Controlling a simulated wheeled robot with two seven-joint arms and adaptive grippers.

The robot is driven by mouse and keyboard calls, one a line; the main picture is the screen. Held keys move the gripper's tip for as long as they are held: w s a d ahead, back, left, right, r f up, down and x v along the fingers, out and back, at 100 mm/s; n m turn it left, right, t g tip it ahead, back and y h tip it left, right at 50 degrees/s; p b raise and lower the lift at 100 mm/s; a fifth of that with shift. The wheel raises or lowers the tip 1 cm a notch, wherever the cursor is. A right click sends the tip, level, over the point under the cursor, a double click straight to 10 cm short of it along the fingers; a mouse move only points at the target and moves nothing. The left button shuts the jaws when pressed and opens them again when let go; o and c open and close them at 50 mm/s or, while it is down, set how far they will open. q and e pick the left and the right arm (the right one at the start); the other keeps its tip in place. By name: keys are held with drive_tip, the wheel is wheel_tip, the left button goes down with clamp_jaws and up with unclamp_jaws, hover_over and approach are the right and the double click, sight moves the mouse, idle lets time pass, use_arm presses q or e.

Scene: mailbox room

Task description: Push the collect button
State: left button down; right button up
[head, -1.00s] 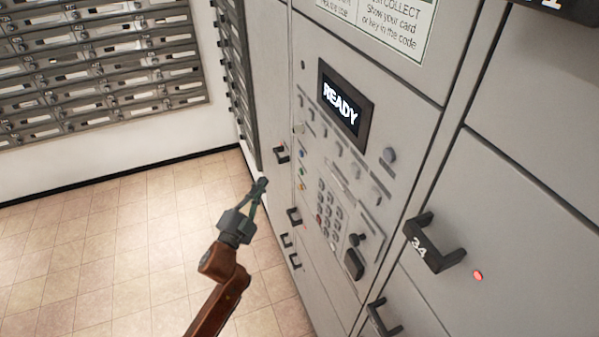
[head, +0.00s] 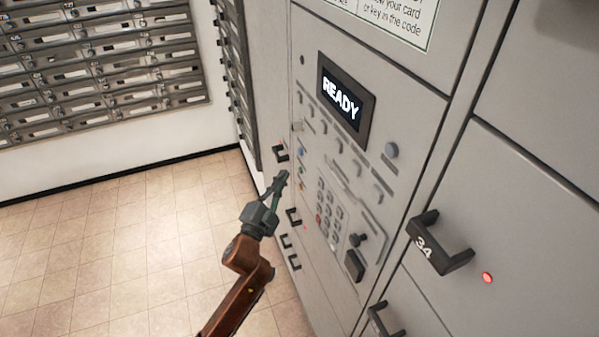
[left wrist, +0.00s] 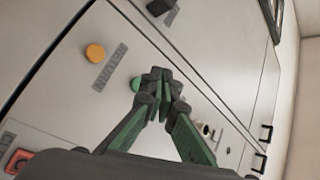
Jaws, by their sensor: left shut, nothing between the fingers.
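The locker control panel shows small coloured buttons in a column at its left side in the head view, a blue one (head: 302,152) above others; their labels are too small to read. My left gripper (head: 281,178) is shut and empty, just left of this column, pointing up toward the panel. A yellow-orange button (left wrist: 95,53) with a label strip is to the left. I cannot tell whether the fingertips touch the panel.
A screen reading READY (head: 342,98) is above the buttons. A keypad (head: 331,208) is right of the gripper. Open tiled floor (head: 130,240) lies to the left.

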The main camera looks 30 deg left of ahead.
sight(301, 170)
use_arm(q)
drive_tip(key=shift+w+d+r, duration=0.1)
drive_tip(key=shift+w+d, duration=0.5)
drive_tip(key=shift+w, duration=0.05)
idle(0.5)
idle(0.6)
drive_tip(key=shift+w+d, duration=0.25)
drive_tip(key=shift+d, duration=0.05)
